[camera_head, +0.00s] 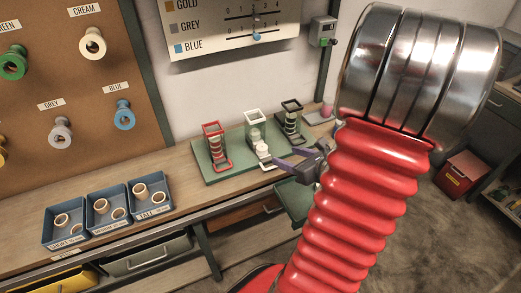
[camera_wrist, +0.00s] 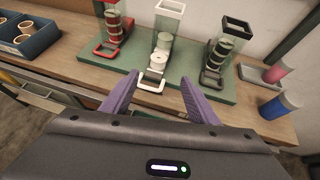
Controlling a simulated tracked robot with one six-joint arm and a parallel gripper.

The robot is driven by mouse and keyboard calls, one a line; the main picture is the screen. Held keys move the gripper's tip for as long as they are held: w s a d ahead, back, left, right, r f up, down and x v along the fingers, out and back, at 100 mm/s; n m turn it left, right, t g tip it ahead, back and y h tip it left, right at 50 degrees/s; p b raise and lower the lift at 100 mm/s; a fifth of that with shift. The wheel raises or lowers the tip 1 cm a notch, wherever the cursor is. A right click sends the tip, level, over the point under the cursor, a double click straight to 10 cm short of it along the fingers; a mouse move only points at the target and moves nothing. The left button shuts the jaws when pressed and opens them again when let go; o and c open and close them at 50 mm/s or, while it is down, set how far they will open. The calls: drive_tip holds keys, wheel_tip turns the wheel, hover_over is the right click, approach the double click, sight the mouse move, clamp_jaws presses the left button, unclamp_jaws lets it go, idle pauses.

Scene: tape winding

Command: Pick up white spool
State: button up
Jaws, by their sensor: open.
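White spools (camera_head: 261,149) sit in the middle holder of three on a green board. They also show in the wrist view (camera_wrist: 159,62), with a white loop-shaped part in front at the bottom of the holder. My gripper (camera_head: 281,160) is open, its purple fingers pointing at this middle holder. In the wrist view my gripper (camera_wrist: 158,78) has one finger on each side of the white loop, with nothing visible held between them. Whether the fingers touch anything is not clear.
A red holder (camera_wrist: 113,28) stands left and a dark holder (camera_wrist: 218,52) right on the green board (camera_head: 205,168). Blue trays (camera_head: 108,206) with tan rings lie left on the bench.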

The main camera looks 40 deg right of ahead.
approach(264, 149)
drive_tip(key=shift+x, duration=2.1)
drive_tip(key=shift+d+f, duration=0.1)
drive_tip(key=shift+x, duration=2.55)
drive_tip(key=shift+c, duration=0.4)
drive_tip(key=c, duration=1)
